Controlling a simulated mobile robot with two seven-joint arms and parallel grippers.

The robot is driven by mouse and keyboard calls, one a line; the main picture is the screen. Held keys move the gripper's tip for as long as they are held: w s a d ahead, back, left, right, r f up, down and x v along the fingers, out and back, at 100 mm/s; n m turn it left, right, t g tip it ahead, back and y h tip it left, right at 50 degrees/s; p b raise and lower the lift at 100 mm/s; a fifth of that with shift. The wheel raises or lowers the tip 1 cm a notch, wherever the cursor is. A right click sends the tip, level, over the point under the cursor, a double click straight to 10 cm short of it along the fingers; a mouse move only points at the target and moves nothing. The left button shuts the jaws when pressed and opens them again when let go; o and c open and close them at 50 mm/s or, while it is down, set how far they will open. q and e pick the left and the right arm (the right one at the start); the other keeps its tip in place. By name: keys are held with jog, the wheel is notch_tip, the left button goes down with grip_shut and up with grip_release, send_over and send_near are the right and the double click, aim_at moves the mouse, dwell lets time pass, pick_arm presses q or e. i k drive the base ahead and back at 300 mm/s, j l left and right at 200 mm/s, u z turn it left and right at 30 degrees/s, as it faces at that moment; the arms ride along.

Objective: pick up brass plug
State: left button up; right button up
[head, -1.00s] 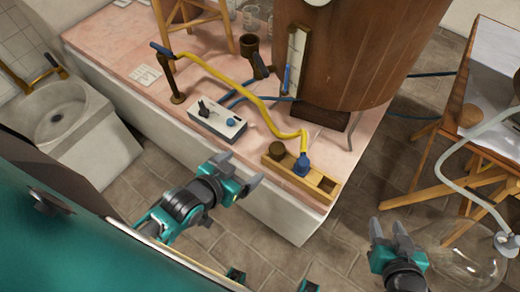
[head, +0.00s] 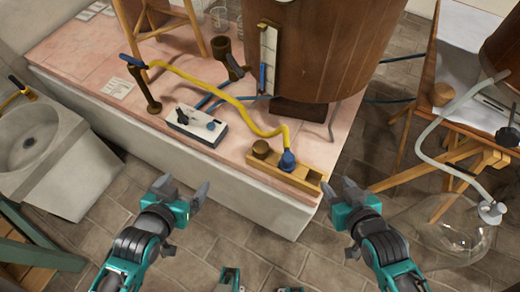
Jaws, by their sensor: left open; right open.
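A round brown-gold piece (head: 261,149), which looks like the brass plug, sits in the left end of a narrow wooden tray (head: 312,181) on the pink bench top near its front edge. A blue fitting (head: 288,161) on the end of a yellow hose sits in the same tray, right of the plug. My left gripper (head: 184,190) is open and empty, in front of the bench, left of and nearer than the tray. My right gripper (head: 339,187) is open and empty, just right of the tray's right end. Neither gripper touches the plug.
A white control box (head: 196,126) stands left of the tray, with the yellow hose (head: 215,90) running behind it. A large wooden vat (head: 325,45) rises behind. A glass vessel (head: 440,232) is near my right arm. A stone basin (head: 40,150) is at left.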

aim_at(261, 148)
jog(key=k+l, duration=0.1)
jog(key=l, duration=0.65)
jog(key=l+u, duration=0.1)
jog(key=l, duration=0.45)
jog(key=i, duration=0.05)
